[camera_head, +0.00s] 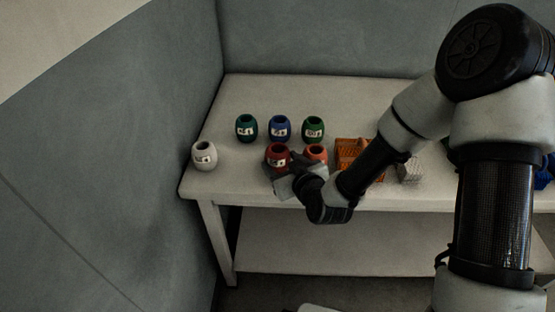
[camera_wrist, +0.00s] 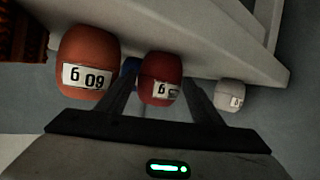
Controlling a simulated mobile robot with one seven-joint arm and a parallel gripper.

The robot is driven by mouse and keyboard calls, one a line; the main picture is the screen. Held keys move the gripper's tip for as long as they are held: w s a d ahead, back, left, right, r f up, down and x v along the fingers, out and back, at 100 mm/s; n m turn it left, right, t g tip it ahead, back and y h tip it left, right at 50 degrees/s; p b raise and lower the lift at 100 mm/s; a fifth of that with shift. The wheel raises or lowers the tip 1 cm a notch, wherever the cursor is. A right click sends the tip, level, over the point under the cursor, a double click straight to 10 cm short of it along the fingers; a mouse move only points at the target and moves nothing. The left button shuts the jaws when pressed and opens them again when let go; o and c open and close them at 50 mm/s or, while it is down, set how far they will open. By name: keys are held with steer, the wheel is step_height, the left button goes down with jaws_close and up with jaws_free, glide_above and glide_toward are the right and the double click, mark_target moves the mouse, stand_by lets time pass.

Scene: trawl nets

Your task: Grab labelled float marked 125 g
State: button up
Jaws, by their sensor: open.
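Several small barrel-shaped floats with white labels stand on a pale table. No label reads clearly as 125 g. The red float (camera_head: 277,156) is at the front; in the wrist view the red float (camera_wrist: 161,78) shows a partly readable label starting with 6. My gripper (camera_wrist: 157,88) is open, its fingers on either side of the red float, not closed on it. The orange float (camera_head: 315,153) is just right of it; its label reads about "6 09" in the wrist view (camera_wrist: 88,58). The white float (camera_head: 204,155), teal float (camera_head: 246,127), blue float (camera_head: 280,128) and green float (camera_head: 313,129) have labels too small to read.
An orange basket (camera_head: 350,148) stands right of the floats, partly behind my arm. A pale wire-like item (camera_head: 409,171) lies further right. The table (camera_head: 235,182) has its front edge near my gripper, and a wall borders its left side. The back of the table is clear.

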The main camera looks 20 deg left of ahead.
steer(key=c, duration=0.7)
